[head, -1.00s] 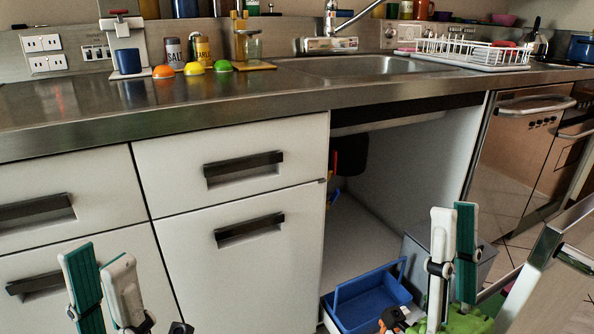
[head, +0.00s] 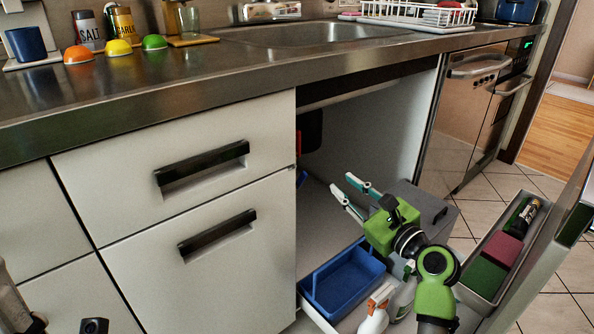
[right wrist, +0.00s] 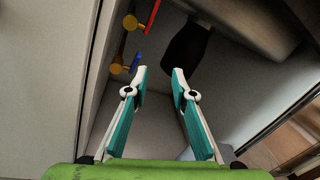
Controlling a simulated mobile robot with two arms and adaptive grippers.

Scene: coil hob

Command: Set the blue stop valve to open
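The blue stop valve shows in the right wrist view as a short blue handle (right wrist: 136,62) beside a brass-coloured knob, low on the cabinet's left inner side. In the head view only a small blue bit (head: 301,178) shows past the cabinet's front edge. My right gripper (head: 343,184) reaches into the open under-sink cabinet. In its wrist view the right gripper (right wrist: 160,72) is open and empty, with the blue handle just beyond and left of the left fingertip, seemingly apart. Of my left gripper, one finger (head: 15,305) shows at the lower left edge.
A red-handled valve (right wrist: 152,14) sits above the blue one. A dark hanging shape (right wrist: 187,47) is ahead. A blue bin (head: 345,283), a grey box (head: 432,205) and spray bottles (head: 374,312) stand low. The open door's rack (head: 490,268) is at right.

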